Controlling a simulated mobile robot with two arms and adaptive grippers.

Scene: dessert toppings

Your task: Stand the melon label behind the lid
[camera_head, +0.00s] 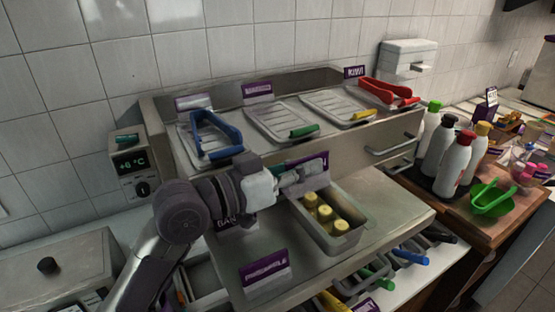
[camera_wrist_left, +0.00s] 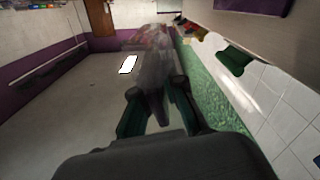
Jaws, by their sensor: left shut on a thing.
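My left gripper (camera_head: 305,177) reaches in from the left, just below the front of the upper rack. It is shut on a purple-topped label (camera_head: 312,160) with a clear stand; its text is too small to read. In the left wrist view, the fingers (camera_wrist_left: 155,112) close around this greyish, see-through label stand (camera_wrist_left: 153,75). Clear lids lie on the upper rack: one with a green handle (camera_head: 277,118) and one with a yellow handle (camera_head: 338,103). I cannot tell which lid is meant. My right gripper is not in view.
The upper rack also holds blue tongs (camera_head: 222,128), red tongs (camera_head: 385,88) and standing labels, one reading KIWI (camera_head: 354,72). Below the gripper is a metal pan (camera_head: 350,243) with yellow pieces. Another purple label (camera_head: 265,270) stands in front. Bottles (camera_head: 455,160) stand at right.

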